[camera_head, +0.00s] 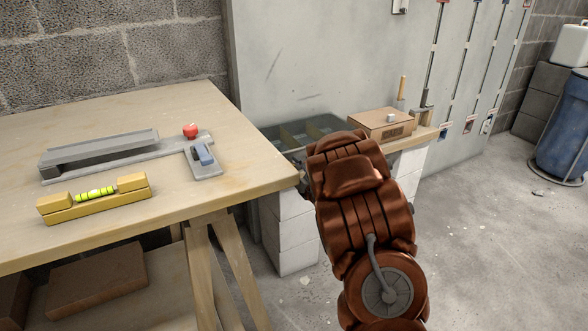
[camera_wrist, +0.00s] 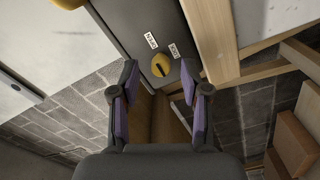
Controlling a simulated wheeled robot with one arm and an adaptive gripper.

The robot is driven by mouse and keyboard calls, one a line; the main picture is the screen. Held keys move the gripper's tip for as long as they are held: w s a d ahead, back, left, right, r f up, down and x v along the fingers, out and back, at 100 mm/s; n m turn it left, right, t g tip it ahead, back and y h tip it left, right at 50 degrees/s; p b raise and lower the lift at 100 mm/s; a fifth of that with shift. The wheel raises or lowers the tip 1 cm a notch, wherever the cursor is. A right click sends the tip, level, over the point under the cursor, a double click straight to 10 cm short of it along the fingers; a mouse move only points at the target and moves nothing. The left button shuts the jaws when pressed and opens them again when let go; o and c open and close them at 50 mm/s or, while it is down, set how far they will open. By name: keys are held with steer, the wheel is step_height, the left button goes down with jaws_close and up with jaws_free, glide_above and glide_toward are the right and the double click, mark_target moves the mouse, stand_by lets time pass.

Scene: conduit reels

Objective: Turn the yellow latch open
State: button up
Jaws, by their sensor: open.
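The yellow latch (camera_wrist: 161,66) is a small round knob with a dark bar across it, on a dark grey panel (camera_wrist: 125,20). My gripper (camera_wrist: 159,76) is open in the wrist view. Its purple-padded fingers stand to the left and right of the latch in the picture, with nothing held between them. I cannot tell how near the fingertips are to it. In the head view my arm and the workbench hide the gripper, and the latch does not show.
A wooden workbench (camera_head: 110,230) fills the left, bearing a grey metal tool (camera_head: 105,152), a red knob (camera_head: 190,130) and a yellow level (camera_head: 95,199). A brown box (camera_head: 382,123) stands on a ledge behind my arm. Floor at the right is mostly clear before a blue barrel (camera_head: 565,130).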

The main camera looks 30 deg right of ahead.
steer(key=s, duration=0.6)
steer(key=shift+a, duration=0.25)
